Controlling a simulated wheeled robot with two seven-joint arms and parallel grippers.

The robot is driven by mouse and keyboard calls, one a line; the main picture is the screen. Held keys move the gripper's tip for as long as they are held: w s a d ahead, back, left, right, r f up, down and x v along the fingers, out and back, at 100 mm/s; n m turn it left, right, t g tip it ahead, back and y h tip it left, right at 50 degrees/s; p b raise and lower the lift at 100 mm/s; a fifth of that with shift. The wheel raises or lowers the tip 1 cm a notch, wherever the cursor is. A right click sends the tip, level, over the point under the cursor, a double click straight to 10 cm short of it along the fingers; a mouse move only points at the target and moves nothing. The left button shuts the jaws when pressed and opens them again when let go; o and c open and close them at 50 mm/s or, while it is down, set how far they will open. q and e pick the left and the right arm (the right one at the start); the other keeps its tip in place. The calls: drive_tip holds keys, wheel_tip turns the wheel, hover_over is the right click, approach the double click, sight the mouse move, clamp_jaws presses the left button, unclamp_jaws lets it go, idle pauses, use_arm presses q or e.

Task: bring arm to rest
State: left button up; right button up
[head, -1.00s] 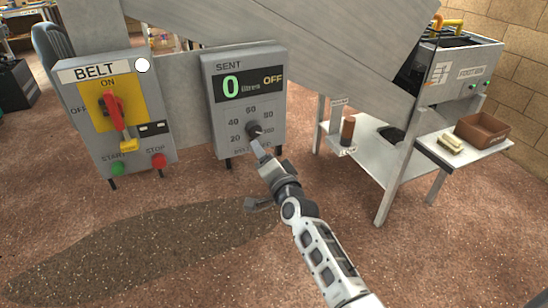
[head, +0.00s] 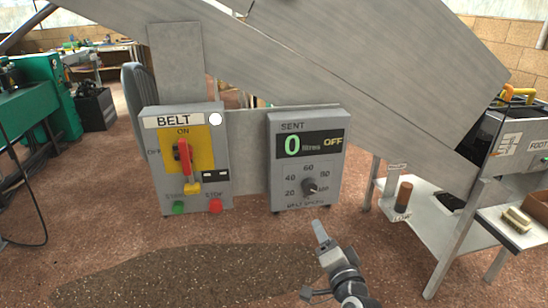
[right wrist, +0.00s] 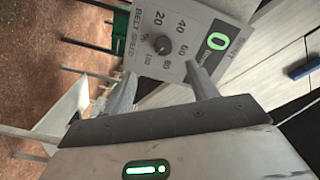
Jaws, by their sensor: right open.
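My right gripper (head: 319,235) is open and empty, low in front of the grey SENT panel (head: 275,160) and apart from it. Its two fingers also show in the right wrist view (right wrist: 162,88), spread apart, with the panel's dark belt speed knob (right wrist: 162,45) beyond them. In the head view the knob (head: 309,186) is uncovered, and its light mark points toward 100. The display (head: 308,144) reads 0 litres and OFF. My left gripper is not in view.
The BELT box (head: 220,150) stands left, with a red switch handle (head: 184,158), green start button (head: 179,208) and red stop button (head: 215,206). A sloping metal chute (head: 330,75) runs above. A metal shelf (head: 425,220) stands right. Dark material (head: 180,275) covers floor in front.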

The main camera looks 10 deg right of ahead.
drive_tip(key=s+a+f+n+g+y, duration=0.1)
drive_tip(key=s+f+n+g, duration=0.3)
drive_tip(key=s, duration=0.9)
drive_tip(key=s+a+f+n+g+y, duration=0.1)
drive_tip(key=s+a+f+n+g, duration=0.2)
drive_tip(key=s+f+n, duration=0.6)
drive_tip(key=s+n, duration=0.1)
drive_tip(key=s, duration=0.2)
drive_tip(key=shift+s+f+g, duration=0.4)
